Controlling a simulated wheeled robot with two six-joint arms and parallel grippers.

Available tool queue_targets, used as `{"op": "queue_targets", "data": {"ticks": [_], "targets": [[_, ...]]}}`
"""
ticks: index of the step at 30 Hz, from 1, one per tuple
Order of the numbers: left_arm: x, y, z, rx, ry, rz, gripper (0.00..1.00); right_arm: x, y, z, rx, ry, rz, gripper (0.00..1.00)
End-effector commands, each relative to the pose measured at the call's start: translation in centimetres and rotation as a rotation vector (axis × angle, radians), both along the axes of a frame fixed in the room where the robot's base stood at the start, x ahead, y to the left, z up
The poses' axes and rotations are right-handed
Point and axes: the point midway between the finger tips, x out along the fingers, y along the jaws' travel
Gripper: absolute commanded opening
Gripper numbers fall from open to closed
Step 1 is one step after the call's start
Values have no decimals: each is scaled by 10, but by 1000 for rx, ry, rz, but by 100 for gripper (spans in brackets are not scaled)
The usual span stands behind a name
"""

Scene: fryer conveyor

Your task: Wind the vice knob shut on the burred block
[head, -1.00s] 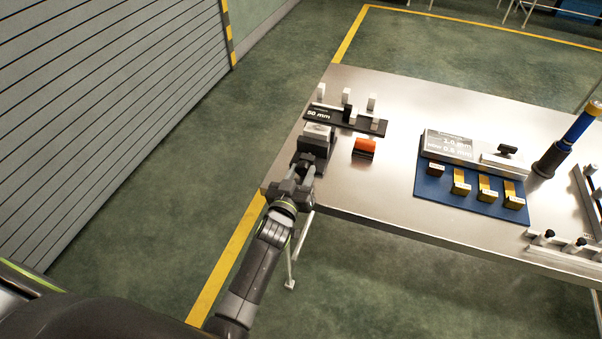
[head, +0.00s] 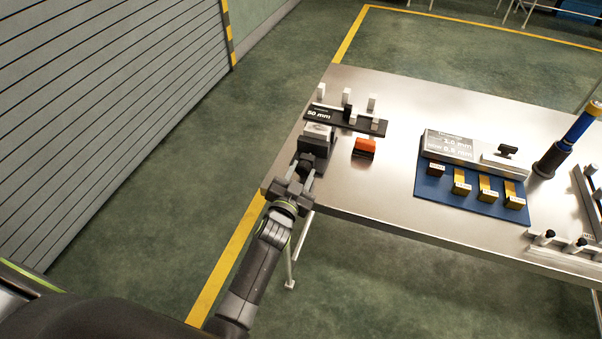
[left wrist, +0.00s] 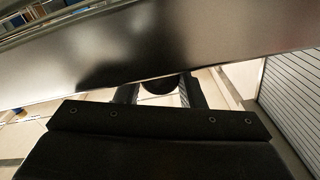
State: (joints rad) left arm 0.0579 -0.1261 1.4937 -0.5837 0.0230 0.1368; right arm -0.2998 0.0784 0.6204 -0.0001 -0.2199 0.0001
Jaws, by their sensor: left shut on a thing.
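The dark vice (head: 312,147) stands at the table's near left corner. The burred block (head: 317,130) shows as a light grey piece in its top; whether the jaws touch it is too small to tell. My left gripper (head: 303,176) is at the vice's near side, shut on the vice knob (head: 306,167), which is mostly hidden by the fingers. In the left wrist view, a dark round end of the knob (left wrist: 158,86) shows between the two fingers. My right gripper is in neither view.
Behind the vice is a black rack (head: 345,120) marked 50 mm with pale posts. An orange-topped block (head: 364,147) lies right of the vice. A blue mat (head: 469,200) with several small blocks lies farther right. The table between is clear.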

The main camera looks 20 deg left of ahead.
Motion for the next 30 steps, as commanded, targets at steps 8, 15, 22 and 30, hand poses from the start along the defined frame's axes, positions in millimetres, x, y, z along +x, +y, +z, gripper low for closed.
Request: {"op": "queue_targets", "data": {"ticks": [8,15,22,30], "targets": [[0,0,0,119,-4,0,13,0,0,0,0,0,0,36],[0,0,0,154,-4,0,13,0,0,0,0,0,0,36],[0,0,0,155,-4,0,13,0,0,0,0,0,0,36],[0,0,0,154,-4,0,56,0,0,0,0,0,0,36]]}}
